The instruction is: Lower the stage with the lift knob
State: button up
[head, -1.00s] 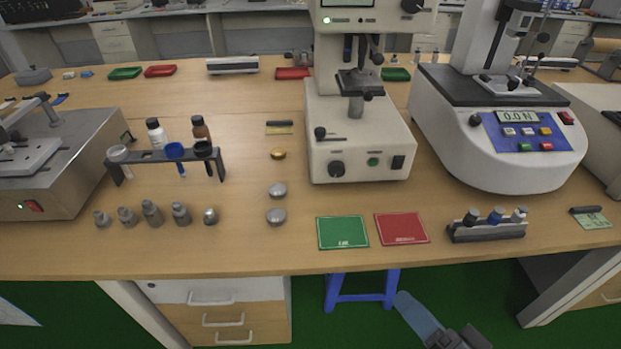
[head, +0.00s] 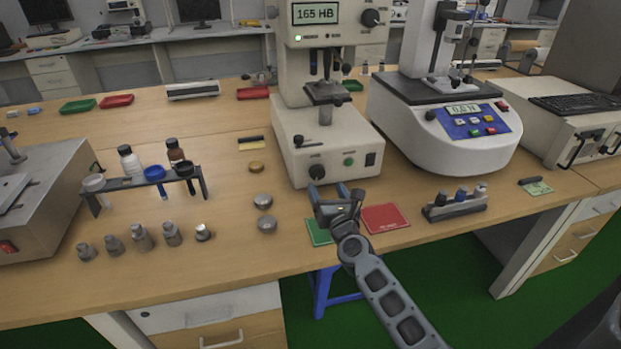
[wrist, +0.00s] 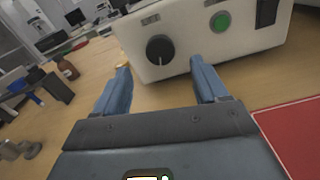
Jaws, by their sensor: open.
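The hardness tester (head: 325,150) is a cream machine whose display reads 165 HB. Its small dark stage (head: 325,92) sits on a post below the indenter, with a gap between them. A round black knob (head: 317,172) is on the lower left of the base front, likely the lift knob. It also shows in the wrist view (wrist: 160,49). My gripper (head: 331,190) is open and empty just in front of the base. In the wrist view, the blue fingers (wrist: 160,70) are apart on either side below the knob, not touching it.
A green button (head: 349,161) and black switch (head: 370,159) are right of the knob. Green (head: 318,233) and red (head: 385,217) mats lie under and beside my arm. Two metal discs (head: 264,202) lie to the left. A force tester (head: 440,130) stands right.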

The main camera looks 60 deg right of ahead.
aim_at(319, 174)
jog(key=x, duration=0.7)
jog(key=shift+b, duration=0.3)
jog(key=c, duration=1.1)
